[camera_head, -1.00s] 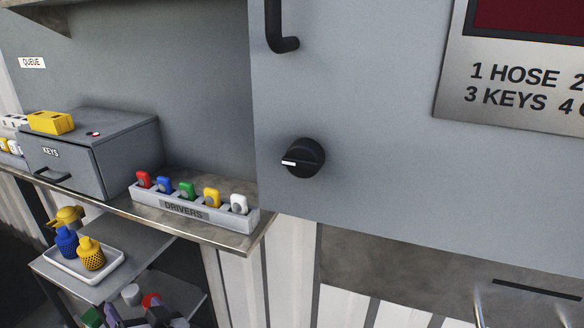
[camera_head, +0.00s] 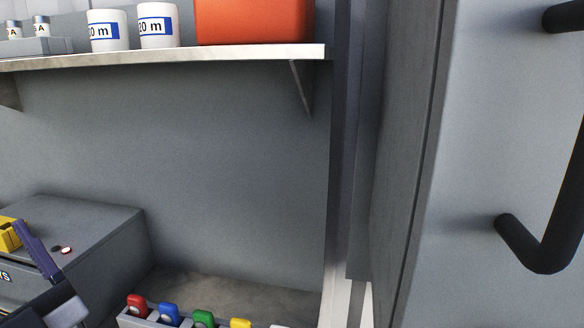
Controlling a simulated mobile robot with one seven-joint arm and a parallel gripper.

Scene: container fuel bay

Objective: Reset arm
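A dark blue-purple and grey part that looks like my gripper (camera_head: 40,252) shows at the lower left edge. It is in front of the grey box with the yellow block on top. It is cut off by the picture edge, and I cannot tell whether its fingers are apart or whether it holds anything. The rest of my arm is not clearly in view.
A tray with red, blue and green (camera_head: 203,319) drivers sits on the counter. Above it a shelf (camera_head: 180,56) holds white cups (camera_head: 158,25) and an orange box (camera_head: 255,22). A grey panel with a black handle (camera_head: 540,258) stands close on the right.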

